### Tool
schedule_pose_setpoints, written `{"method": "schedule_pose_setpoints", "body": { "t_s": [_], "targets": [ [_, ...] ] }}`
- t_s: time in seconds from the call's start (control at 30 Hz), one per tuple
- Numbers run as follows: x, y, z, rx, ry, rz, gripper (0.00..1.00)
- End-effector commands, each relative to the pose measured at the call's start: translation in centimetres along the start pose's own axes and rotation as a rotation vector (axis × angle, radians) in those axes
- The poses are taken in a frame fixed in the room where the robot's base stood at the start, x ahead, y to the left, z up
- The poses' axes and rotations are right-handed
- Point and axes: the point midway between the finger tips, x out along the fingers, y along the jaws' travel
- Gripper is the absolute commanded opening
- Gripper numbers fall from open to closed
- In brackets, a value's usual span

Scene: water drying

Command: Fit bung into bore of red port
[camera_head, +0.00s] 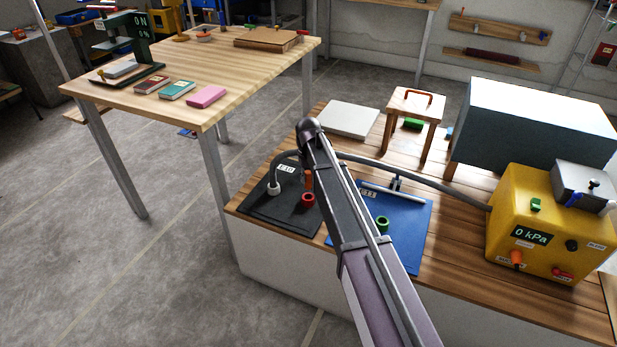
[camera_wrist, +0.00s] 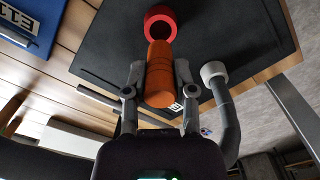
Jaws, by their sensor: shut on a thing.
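The orange bung (camera_wrist: 159,75) is held between the two fingers of my gripper (camera_wrist: 160,80), and its free end points toward the red port. The red port (camera_wrist: 160,12) is a short ring with a dark bore that is partly visible past the bung's end. In the head view the red port (camera_head: 308,201) stands on the black mat (camera_head: 270,219), with the orange bung (camera_head: 308,180) just above it, apparently outside the bore. My arm hides most of my gripper in the head view. The exact gap and alignment cannot be told.
A white-ended grey hose (camera_head: 273,187) stands left of the red port; its white collar (camera_wrist: 213,71) is close on the right in the wrist view. A blue mat (camera_head: 413,232) with a green port (camera_head: 382,224) lies to the right. A yellow pressure box (camera_head: 535,205) stands further right.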

Motion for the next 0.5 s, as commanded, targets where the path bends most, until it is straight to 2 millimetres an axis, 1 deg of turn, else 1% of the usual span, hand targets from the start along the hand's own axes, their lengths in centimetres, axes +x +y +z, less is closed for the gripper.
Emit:
{"method": "schedule_pose_setpoints", "body": {
  "t_s": [0.03,0.2,0.5],
  "targets": [
    [0.8,0.0,0.0,0.0,0.0,0.0,0.0],
    [1.9,0.0,0.0,0.0,0.0,0.0,0.0],
    [3.2,0.0,0.0,0.0,0.0,0.0,0.0]
  ]
}}
